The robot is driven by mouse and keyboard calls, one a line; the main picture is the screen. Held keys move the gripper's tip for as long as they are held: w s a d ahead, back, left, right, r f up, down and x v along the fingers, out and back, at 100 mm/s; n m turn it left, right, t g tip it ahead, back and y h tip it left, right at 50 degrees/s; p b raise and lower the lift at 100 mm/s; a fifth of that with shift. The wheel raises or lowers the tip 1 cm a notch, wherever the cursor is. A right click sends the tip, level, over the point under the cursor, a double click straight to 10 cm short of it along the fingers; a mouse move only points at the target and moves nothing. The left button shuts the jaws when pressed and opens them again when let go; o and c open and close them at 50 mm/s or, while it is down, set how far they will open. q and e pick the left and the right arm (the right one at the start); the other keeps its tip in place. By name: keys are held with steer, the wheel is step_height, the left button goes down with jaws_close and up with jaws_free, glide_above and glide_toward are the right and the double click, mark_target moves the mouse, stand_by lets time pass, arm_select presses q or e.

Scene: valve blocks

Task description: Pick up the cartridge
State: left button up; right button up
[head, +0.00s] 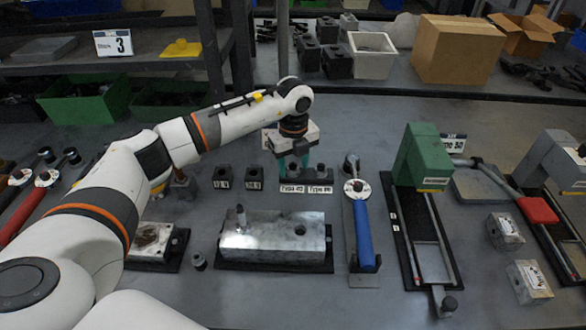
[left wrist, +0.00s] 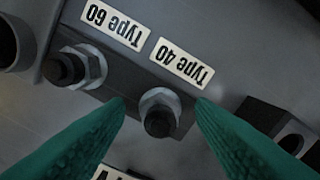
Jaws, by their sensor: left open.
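My left gripper (head: 293,168), with green fingers, is open above the small cartridge rack behind the metal valve block (head: 275,237). In the left wrist view the two fingertips (left wrist: 158,106) stand on either side of a cartridge (left wrist: 160,113) beside the Type 40 label (left wrist: 181,63). This cartridge has a metal hex collar and a dark round end; I see no clear contact. A second, similar cartridge (left wrist: 75,66) sits beside the Type 60 label (left wrist: 115,25), outside the fingers; it also shows in the head view (head: 320,171). My right gripper is not in view.
A small fitting (head: 199,262) stands left of the valve block. A dark block with a hole (left wrist: 285,128) is near one finger.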

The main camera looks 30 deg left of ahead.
arm_select(q)
steer(key=shift+f, duration=0.2)
steer(key=c, duration=1)
steer(key=shift+r, duration=0.15)
